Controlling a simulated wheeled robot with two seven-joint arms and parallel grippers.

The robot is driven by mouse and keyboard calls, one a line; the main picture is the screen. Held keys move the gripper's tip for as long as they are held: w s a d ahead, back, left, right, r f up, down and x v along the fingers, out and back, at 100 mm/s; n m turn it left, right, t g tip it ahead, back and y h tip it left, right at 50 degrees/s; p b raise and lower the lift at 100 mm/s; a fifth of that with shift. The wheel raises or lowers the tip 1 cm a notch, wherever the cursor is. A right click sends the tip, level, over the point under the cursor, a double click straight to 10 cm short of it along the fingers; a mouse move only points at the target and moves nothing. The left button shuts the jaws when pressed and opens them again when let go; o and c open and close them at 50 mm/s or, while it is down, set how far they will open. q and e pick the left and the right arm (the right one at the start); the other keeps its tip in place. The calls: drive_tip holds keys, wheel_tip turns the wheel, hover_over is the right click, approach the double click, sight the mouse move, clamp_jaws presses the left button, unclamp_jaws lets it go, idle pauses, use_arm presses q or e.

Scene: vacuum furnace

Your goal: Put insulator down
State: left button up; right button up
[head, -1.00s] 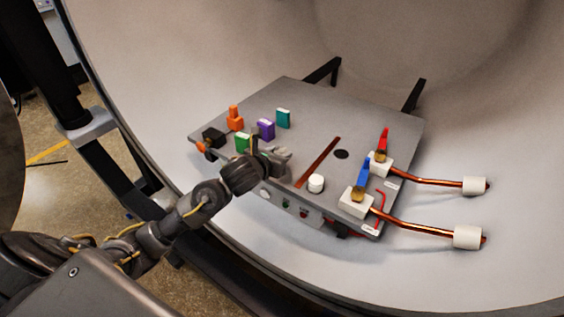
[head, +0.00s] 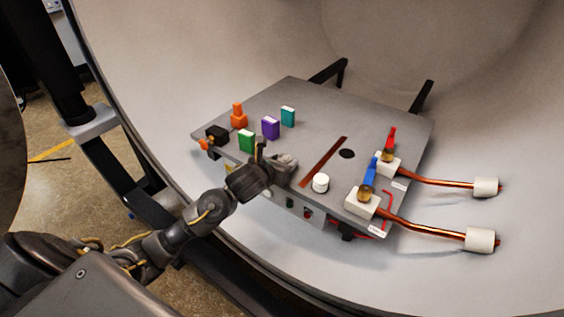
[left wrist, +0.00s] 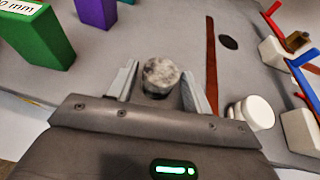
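My left gripper (head: 277,160) is low over the front part of the grey plate. In the left wrist view a mottled grey cylinder (left wrist: 160,77), which looks like the insulator, stands between its two fingers (left wrist: 159,84). The fingertips appear to press on its sides; any small gap is hard to see. I cannot tell whether its base touches the plate. A separate white cylinder (head: 320,183) stands on the plate to the right; it also shows in the left wrist view (left wrist: 257,112). My right gripper is out of view.
The plate (head: 310,110) lies inside the round furnace chamber (head: 470,110). Green (head: 246,140), purple (head: 270,128), teal (head: 288,116) and orange (head: 239,118) pieces stand to the left. Blue (head: 369,174) and red (head: 391,139) levers and copper rods (head: 425,230) lie to the right.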

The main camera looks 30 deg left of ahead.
use_arm(q)
drive_tip(key=shift+o, duration=0.7)
drive_tip(key=shift+r, duration=0.1)
drive_tip(key=shift+r+p, duration=0.2)
drive_tip(key=shift+p, duration=0.1)
drive_tip(key=b+v, duration=0.1)
drive_tip(key=v, duration=1.1)
drive_tip(key=shift+f, duration=0.2)
